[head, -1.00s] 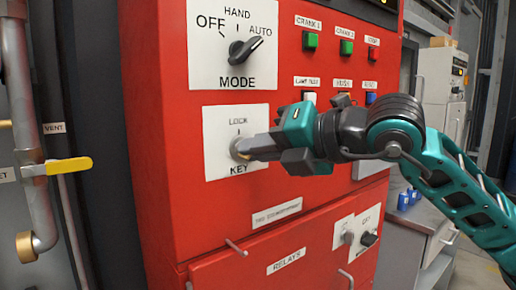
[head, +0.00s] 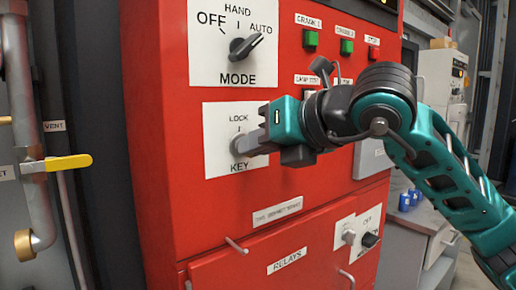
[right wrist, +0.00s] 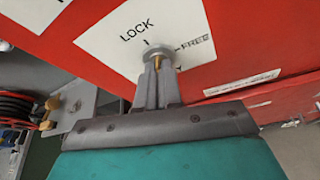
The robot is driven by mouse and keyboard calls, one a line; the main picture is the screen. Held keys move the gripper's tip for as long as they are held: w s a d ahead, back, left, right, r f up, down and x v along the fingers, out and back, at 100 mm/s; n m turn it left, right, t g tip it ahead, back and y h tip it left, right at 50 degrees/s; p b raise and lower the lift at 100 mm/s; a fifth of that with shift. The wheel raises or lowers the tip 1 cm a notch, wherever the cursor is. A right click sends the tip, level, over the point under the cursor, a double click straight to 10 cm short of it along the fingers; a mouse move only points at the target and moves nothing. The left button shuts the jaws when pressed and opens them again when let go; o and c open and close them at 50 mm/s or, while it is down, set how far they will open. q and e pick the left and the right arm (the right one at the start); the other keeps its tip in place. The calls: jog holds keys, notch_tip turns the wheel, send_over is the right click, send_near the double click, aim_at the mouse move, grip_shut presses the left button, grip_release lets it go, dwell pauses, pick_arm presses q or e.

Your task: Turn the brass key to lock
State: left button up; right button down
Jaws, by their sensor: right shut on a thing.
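The brass key (right wrist: 158,63) sits in a round grey lock collar (right wrist: 157,51) on a white plate lettered LOCK and KEY (head: 222,168). My right gripper (head: 247,144) is at the collar, its fingers pointing at the panel. In the right wrist view the two grey fingers (right wrist: 159,76) are shut on the key, one on each side. The LOCK mark lies above the collar and a FREE mark to its right. In the head view the fingers hide the key. My left gripper is not in view.
Above is the MODE selector knob (head: 245,47). A yellow valve lever (head: 68,163) is at left.

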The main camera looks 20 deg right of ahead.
jog(key=shift+a+f+n+h+b, duration=0.15)
jog(key=shift+n+h+b, duration=0.65)
jog(key=shift+n, duration=0.5)
jog(key=c, duration=1.3)
grip_release()
jog(key=shift+s, duration=0.1)
jog(key=p+v, duration=0.1)
jog(key=v, duration=1.1)
jog(key=shift+s, duration=0.45)
